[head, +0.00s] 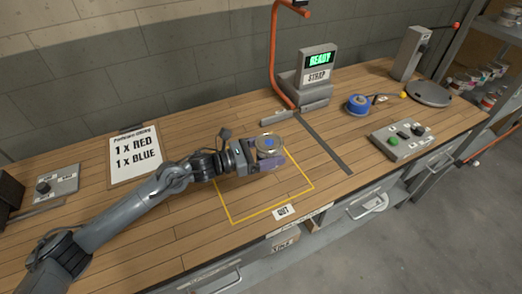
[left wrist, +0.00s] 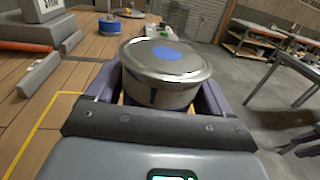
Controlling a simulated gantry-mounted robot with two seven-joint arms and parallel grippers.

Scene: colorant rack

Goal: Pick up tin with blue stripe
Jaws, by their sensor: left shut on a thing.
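My left gripper (head: 270,158) is shut on a round metal tin (head: 269,144) with a blue dot on its lid. In the head view the tin is upright, over the yellow-outlined square on the bench. In the left wrist view the tin (left wrist: 165,75) sits between the two purple-grey fingers, and a dark blue mark shows on its pale side below the rim. The fingers hide most of its side. I cannot tell whether its base touches the bench.
The yellow outline (head: 226,208) has an OUT label (head: 283,211) at its front. Behind stand a STRAP machine (head: 315,75) with a READY screen and an orange pipe. A blue roll (head: 358,104) and a button box (head: 405,140) are at right. A sign (head: 135,157) reads 1 x RED, 1 x BLUE.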

